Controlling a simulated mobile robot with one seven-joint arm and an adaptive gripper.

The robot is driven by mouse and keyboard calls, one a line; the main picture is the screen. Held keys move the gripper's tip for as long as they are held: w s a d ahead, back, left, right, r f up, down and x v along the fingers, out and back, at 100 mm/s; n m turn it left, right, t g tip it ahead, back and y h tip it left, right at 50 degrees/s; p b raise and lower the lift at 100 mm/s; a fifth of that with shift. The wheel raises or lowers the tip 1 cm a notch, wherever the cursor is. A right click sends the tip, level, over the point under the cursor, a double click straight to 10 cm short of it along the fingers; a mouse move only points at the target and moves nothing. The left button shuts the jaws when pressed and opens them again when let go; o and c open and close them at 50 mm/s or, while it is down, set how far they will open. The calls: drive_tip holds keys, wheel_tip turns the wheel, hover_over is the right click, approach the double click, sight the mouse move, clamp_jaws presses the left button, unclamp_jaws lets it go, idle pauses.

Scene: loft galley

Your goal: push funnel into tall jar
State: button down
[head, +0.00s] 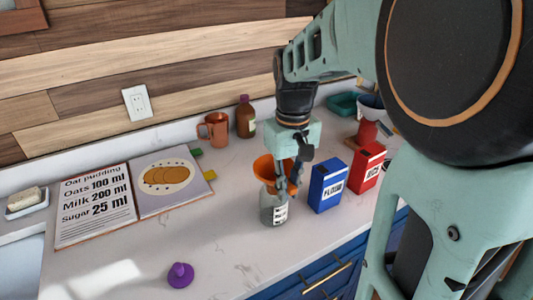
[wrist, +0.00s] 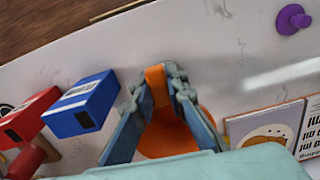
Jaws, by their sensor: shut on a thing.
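The orange funnel (head: 264,168) is at the mouth of the tall jar (head: 273,210), a greyish clear jar with a white label. The jar stands upright on the counter. I cannot tell how deep the funnel's spout sits in the jar. My gripper (head: 290,182) points down at the funnel's right side and is shut on an orange part of it. In the wrist view, my gripper (wrist: 158,84) has that orange part between its fingertips, and the funnel's bowl (wrist: 168,140) shows behind the fingers. The jar is hidden in the wrist view.
A blue flour box (head: 327,185) stands close right of the jar, with a red box (head: 367,166) beyond. An open recipe book (head: 95,207) lies left. A purple knobbed object (head: 180,275) is near the front. An orange mug (head: 214,129) and brown bottle (head: 245,117) stand behind.

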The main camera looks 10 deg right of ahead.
drive_tip(key=shift+f, duration=0.15)
idle(0.6)
drive_tip(key=c, duration=1.4)
unclamp_jaws()
drive_tip(key=shift+o, duration=0.2)
drive_tip(key=shift+r+p, duration=3)
drive_tip(key=shift+r, duration=0.6)
